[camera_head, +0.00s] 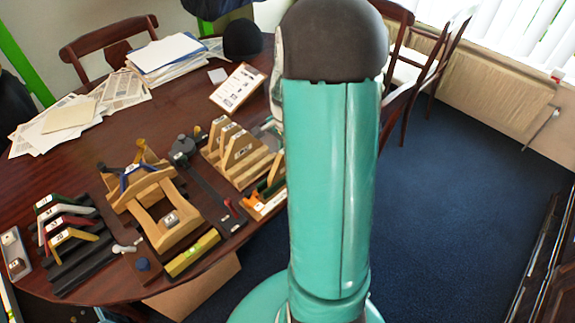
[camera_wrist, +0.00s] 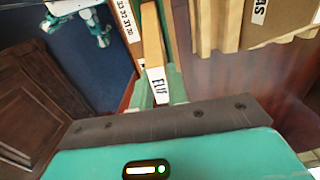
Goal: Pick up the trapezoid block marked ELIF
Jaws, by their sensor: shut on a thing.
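The block marked ELIF (camera_wrist: 153,45) shows in the wrist view as a narrow wooden piece with a white end label, just beyond the dark front edge of my gripper (camera_wrist: 158,103). My gripper is shut on this block; the fingertips and the contact are mostly hidden. Green surfaces lie along both sides of the block. In the head view my teal arm covers the gripper, and I cannot pick out the ELIF label there.
In the head view, a wooden rack with upright labelled boards (camera_head: 236,150) stands beside my arm. A wooden cradle (camera_head: 165,215), a dark rack of coloured angled pieces (camera_head: 68,240) and a yellow level (camera_head: 192,252) lie left on the table. Chairs stand behind.

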